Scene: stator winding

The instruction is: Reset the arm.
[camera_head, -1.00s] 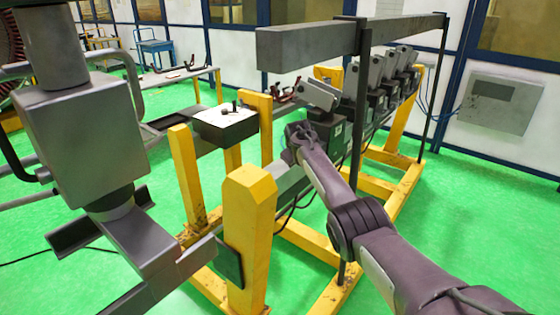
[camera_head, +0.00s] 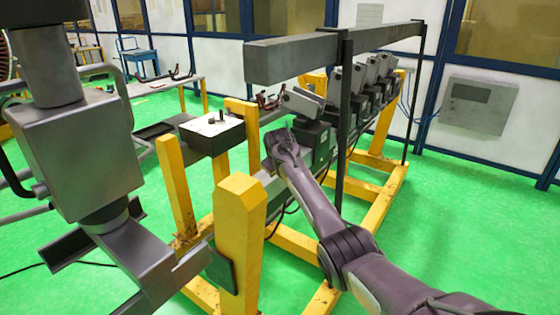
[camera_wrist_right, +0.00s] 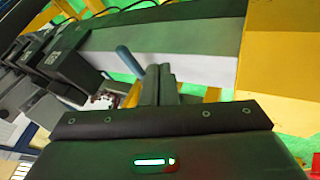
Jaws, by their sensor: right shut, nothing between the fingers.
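My right arm comes in from the lower right of the head view. Its wrist and gripper end (camera_head: 282,145) is beside the dark boxes on the yellow frame, and the fingers are hard to make out there. In the right wrist view my right gripper (camera_wrist_right: 160,82) is shut, its two fingers together with nothing between them. Behind the fingers runs a grey beam (camera_wrist_right: 205,50), apparently some way off. My left arm and left gripper do not show in either view.
A yellow frame (camera_head: 240,235) stands in front, with a white-topped control box (camera_head: 212,133) and a row of dark units (camera_head: 316,142). A thick grey beam (camera_head: 330,53) crosses above. A grey machine (camera_head: 80,155) fills the left. Green floor (camera_head: 455,225) is clear at right.

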